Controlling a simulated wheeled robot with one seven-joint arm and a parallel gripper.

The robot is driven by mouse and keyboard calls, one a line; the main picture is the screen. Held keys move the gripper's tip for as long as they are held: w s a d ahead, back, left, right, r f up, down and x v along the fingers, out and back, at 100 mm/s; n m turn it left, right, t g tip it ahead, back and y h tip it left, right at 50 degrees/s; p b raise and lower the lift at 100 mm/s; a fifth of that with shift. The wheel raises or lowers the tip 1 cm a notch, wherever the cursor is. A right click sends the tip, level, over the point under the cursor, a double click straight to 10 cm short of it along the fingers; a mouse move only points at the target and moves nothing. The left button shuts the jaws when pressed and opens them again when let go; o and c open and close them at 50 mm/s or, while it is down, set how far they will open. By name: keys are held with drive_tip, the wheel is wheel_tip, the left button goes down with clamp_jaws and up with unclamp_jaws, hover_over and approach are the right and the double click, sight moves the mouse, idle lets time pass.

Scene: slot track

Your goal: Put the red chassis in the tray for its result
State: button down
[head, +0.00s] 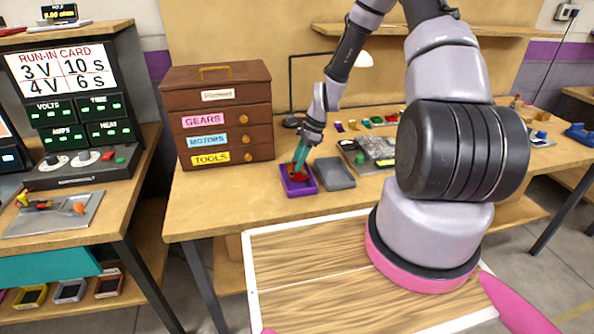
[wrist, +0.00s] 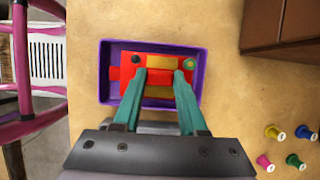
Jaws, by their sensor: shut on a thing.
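The red chassis (wrist: 123,73) shows in the wrist view inside the outline of the purple tray (wrist: 103,92), with yellow parts and a dark round spot on it. My gripper (wrist: 159,75) is shut on the red chassis, its two teal fingers reaching over it from below in the picture. In the head view my gripper (head: 299,168) points down into the purple tray (head: 300,192) on the workbench. The red chassis is mostly hidden there by the fingers and the tray wall. I cannot tell whether it touches the tray floor.
A grey tray (head: 334,174) stands just right of the purple one. A brown drawer chest (head: 218,118) labelled gears, motors and tools stands to the left. A run-in card display (head: 62,70) is on the left bench. Several coloured spools (wrist: 283,146) show in the wrist view.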

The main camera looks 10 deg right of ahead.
drive_tip(key=shift+f, duration=1.55)
drive_tip(key=shift+f, duration=0.15)
drive_tip(key=shift+c, duration=2.3)
unclamp_jaws()
